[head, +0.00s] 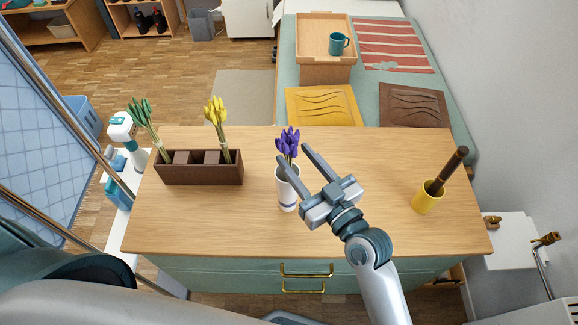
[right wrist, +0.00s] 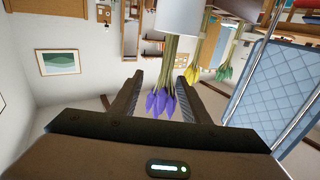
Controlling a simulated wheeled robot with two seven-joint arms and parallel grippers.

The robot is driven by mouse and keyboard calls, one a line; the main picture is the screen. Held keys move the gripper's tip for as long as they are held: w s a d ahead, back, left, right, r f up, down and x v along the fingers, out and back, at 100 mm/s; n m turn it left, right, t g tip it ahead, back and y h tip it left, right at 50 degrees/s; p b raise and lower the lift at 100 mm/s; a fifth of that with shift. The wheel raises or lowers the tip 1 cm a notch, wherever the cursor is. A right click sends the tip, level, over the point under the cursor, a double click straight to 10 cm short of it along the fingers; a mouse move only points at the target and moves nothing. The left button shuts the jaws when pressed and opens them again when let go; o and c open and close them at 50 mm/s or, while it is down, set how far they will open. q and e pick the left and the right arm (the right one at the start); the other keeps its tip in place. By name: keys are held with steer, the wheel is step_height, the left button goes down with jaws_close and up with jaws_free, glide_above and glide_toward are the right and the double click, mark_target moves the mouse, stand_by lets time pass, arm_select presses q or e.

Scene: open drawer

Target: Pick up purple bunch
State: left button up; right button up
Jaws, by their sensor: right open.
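The purple bunch (head: 288,143) stands upright in a white vase (head: 287,192) with a blue band, near the middle of the wooden counter. My right gripper (head: 291,156) is open and reaches from the lower right towards the bunch. In the right wrist view, which is upside down, the purple heads (right wrist: 160,103) show between the two open fingers. The stems lead up to the white vase (right wrist: 182,18). I cannot tell whether the fingers touch the bunch. My left gripper is not in view.
A brown planter box (head: 198,180) stands left on the counter (head: 340,235), with a green bunch (head: 142,115) and a yellow bunch (head: 216,112). A yellow cup (head: 427,198) with a dark stick stands at the right. The counter between vase and cup is clear except for my arm.

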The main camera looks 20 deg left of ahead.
steer(key=shift+x, duration=0.8)
steer(key=shift+w+a+p, duration=0.15)
steer(key=shift+a+p, duration=0.1)
steer(key=shift+p, duration=0.05)
steer(key=p+x, duration=0.1)
steer(key=x, duration=0.2)
steer(key=shift+a+f+p, duration=0.15)
steer(key=shift+a+p, duration=0.2)
steer(key=shift+a, duration=0.1)
steer(key=shift+w+a+f, duration=0.15)
steer(key=shift+w+a, duration=0.15)
steer(key=shift+a, duration=0.05)
jaws_close()
